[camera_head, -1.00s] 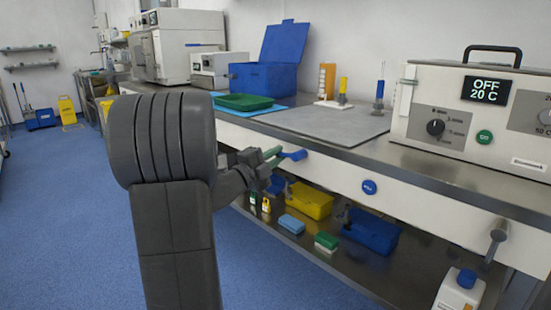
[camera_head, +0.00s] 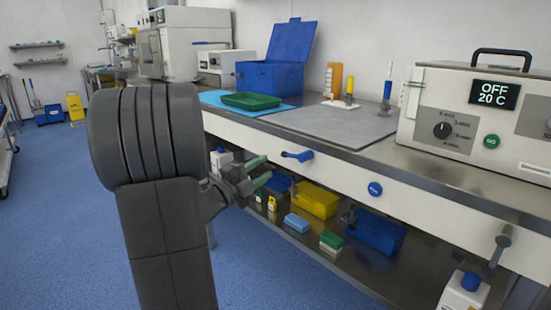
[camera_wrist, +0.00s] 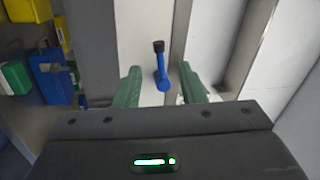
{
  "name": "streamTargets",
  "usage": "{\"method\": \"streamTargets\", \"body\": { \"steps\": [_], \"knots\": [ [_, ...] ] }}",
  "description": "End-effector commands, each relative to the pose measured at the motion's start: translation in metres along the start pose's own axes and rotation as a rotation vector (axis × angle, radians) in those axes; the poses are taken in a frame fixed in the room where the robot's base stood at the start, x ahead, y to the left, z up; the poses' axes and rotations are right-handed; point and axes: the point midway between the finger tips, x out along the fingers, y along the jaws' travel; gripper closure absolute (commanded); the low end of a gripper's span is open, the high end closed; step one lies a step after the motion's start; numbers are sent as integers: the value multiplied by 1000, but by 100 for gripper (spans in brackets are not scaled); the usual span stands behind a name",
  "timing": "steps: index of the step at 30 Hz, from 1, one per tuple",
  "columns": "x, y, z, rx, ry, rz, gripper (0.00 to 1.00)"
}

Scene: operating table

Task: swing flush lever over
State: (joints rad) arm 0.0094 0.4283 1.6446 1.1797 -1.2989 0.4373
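The blue flush lever (camera_head: 297,156) sits on the white front panel of the bench, lying roughly sideways in the head view. In the wrist view the blue lever (camera_wrist: 161,72) with a dark end shows between the green fingers. My gripper (camera_head: 267,168) has its two green fingers apart and empty. It is just left of the lever in the head view, with a small gap showing. In the wrist view my gripper (camera_wrist: 159,80) points at the panel with a finger on each side of the lever. No contact is visible.
A round blue button (camera_head: 375,189) and a grey handle (camera_head: 501,243) are further right on the panel. Below, a shelf holds a yellow box (camera_head: 316,203) and a blue box (camera_head: 376,234). A green tray (camera_head: 249,101) is on the bench. The floor to the left is open.

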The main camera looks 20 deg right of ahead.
Motion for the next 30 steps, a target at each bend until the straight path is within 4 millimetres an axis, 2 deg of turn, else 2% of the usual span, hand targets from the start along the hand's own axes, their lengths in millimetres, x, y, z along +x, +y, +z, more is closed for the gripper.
{"method": "streamTargets", "body": {
  "steps": [1, 6, 12, 24, 30],
  "knots": [
    [-12, -2, 1, -1, -6, 0, 64],
    [-40, -1, 1, 0, -3, 0, 64],
    [-56, 0, 0, 0, -1, 0, 64],
    [-57, 0, 0, 0, 1, 0, 64],
    [-42, 1, 0, 1, 3, 0, 64]
  ]
}}
